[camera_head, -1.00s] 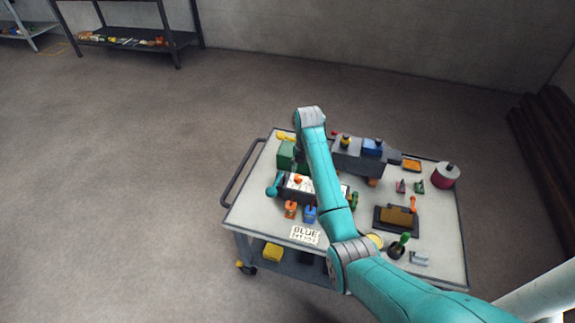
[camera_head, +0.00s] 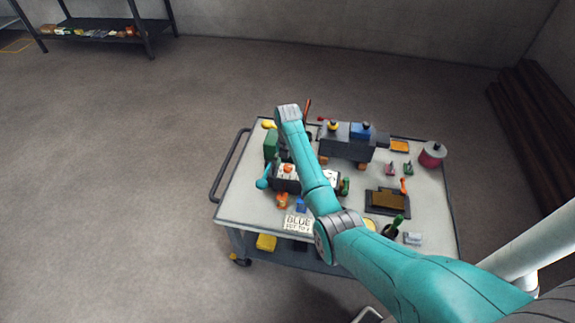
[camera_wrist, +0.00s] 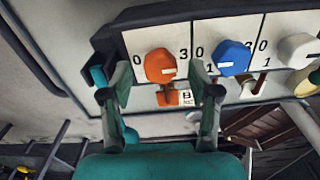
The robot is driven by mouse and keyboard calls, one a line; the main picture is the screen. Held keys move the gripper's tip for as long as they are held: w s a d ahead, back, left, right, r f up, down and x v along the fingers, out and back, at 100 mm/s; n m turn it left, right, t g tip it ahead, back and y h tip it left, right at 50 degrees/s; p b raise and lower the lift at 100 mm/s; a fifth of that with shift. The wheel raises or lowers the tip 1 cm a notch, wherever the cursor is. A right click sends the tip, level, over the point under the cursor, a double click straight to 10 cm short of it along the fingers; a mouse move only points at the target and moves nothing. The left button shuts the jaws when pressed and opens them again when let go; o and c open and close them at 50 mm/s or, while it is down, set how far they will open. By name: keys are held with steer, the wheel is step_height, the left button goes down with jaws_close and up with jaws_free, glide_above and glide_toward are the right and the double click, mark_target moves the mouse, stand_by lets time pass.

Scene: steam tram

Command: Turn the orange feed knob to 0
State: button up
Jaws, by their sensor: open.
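The orange feed knob (camera_wrist: 160,64) sits on a white dial panel with 0 on its left and 3 on its right. Its white mark lies on the lower right side, pointing roughly toward the 3 side. My gripper (camera_wrist: 159,80) is open, its fingers to the left and right of the knob in the wrist view. I cannot tell whether they touch it. The orange knob also shows in the head view (camera_head: 287,168) on the panel box, left of my arm.
A blue knob (camera_wrist: 233,57) and a white knob (camera_wrist: 298,48) stand close to the right on the same panel. An orange tag-like piece (camera_wrist: 167,97) is below. The cart (camera_head: 232,205) carries a dark engine model (camera_head: 345,142) and a green block (camera_head: 271,145) nearby.

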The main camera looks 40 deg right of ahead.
steer(key=shift+f, duration=0.35)
steer(key=c, duration=1.2)
steer(key=shift+o, duration=0.3)
